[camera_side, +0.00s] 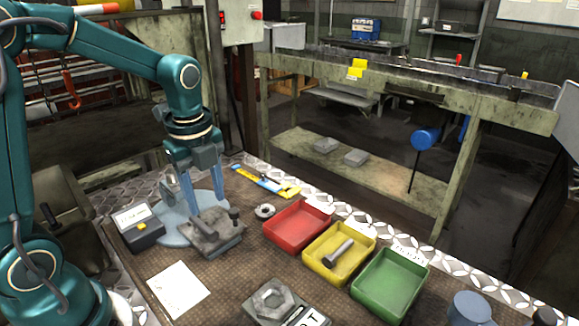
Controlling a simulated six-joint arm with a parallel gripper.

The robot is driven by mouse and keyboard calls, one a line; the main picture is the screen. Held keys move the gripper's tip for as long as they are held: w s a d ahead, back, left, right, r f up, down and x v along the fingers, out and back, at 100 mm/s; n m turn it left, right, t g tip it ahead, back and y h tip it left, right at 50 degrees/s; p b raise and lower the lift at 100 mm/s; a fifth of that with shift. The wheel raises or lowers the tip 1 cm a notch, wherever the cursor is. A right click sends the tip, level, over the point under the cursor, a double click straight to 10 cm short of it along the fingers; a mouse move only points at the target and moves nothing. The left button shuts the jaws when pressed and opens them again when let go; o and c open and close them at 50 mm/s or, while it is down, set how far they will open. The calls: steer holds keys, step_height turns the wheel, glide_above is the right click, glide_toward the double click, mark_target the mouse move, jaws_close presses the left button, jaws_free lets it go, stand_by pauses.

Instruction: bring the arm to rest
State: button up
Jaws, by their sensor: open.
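My gripper (190,192) points down at the left of the work table, with its two fingers apart and nothing seen between them. It hangs over a pale blue round plate (172,230), close to a grey metal block (222,238) with a short peg on it. I cannot tell whether the fingertips touch the plate or the block. My teal arm reaches in from the left with its elbow raised.
A red tray (297,247), a yellow tray (322,272) holding a bolt (338,254), and a green tray (388,287) stand to the right. A dark box (139,237) is left of the plate. A metal ring (264,210), paper (178,290) and hex-nut block (270,298) lie around.

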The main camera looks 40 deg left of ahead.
steer(key=s+d+r+n+t, duration=0.2)
steer(key=s+d+n, duration=0.2)
steer(key=n, duration=0.5)
steer(key=s+d+r+n+t+h, duration=0.1)
steer(key=s+d+r+n+t, duration=0.1)
steer(key=n, duration=0.7)
steer(key=s+d+r, duration=0.1)
steer(key=s+d, duration=0.1)
steer(key=s, duration=0.1)
steer(key=shift+s+r+t, duration=0.2)
steer(key=shift+s+t, duration=0.1)
steer(key=shift+t, duration=0.1)
